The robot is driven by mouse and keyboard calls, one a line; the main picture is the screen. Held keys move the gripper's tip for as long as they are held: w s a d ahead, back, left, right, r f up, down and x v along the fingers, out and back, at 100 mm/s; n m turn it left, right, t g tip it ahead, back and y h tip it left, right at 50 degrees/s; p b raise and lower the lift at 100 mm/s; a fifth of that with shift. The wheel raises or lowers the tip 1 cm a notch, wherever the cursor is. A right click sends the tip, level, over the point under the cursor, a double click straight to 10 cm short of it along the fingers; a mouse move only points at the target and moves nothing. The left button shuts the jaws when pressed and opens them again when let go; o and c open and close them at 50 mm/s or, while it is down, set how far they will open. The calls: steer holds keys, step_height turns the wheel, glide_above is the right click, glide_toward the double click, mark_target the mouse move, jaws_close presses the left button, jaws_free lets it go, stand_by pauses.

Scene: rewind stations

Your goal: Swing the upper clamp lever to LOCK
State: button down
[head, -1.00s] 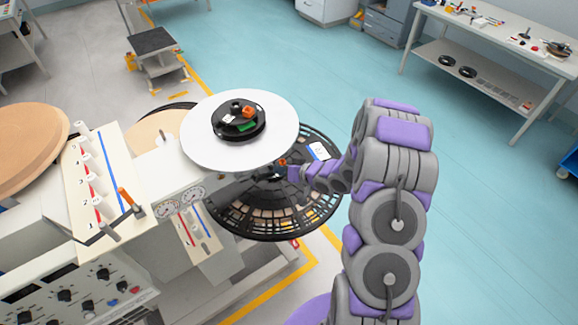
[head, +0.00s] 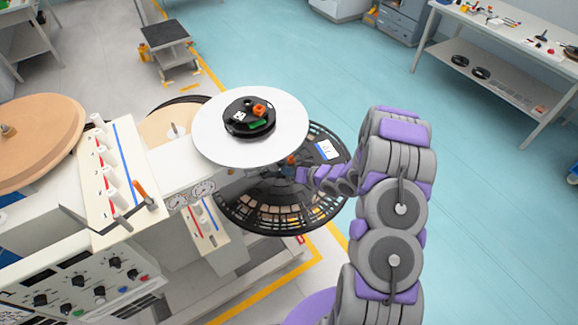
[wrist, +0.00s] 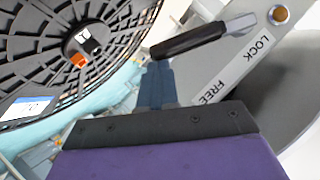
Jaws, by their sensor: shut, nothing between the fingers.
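In the wrist view, a clamp lever with a black handle (wrist: 190,40) and a silver end lies across a grey plate. Its handle reaches left over the tips of my gripper. The plate carries the words LOCK (wrist: 258,47), near the silver end, and FREE (wrist: 211,92), nearer my gripper. My gripper (wrist: 157,68) is shut and empty, with its tips just below the black handle; I cannot tell whether they touch it. In the head view my gripper's end (head: 301,176) is beside the slotted black reel, and the lever cannot be made out there.
The slotted black reel (wrist: 50,60) fills the left of the wrist view; it also shows in the head view (head: 315,205). A white disc (head: 215,150) with a black hub lies above it. The control console (head: 70,285) stands at left. Blue floor at right is open.

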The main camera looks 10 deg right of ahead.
steer(key=s+a+f+m+t+y+b, duration=0.1)
steer(key=s+a+f+m+y+b, duration=0.2)
steer(key=a+f+m+y+b, duration=0.2)
steer(key=shift+a+f+m+t+y, duration=0.4)
steer(key=shift+a+f+m+y, duration=0.4)
steer(key=shift+a+f+m, duration=1.45)
steer(key=shift+d+f+n, duration=0.25)
steer(key=shift+f+n, duration=0.1)
steer(key=shift+n, duration=0.2)
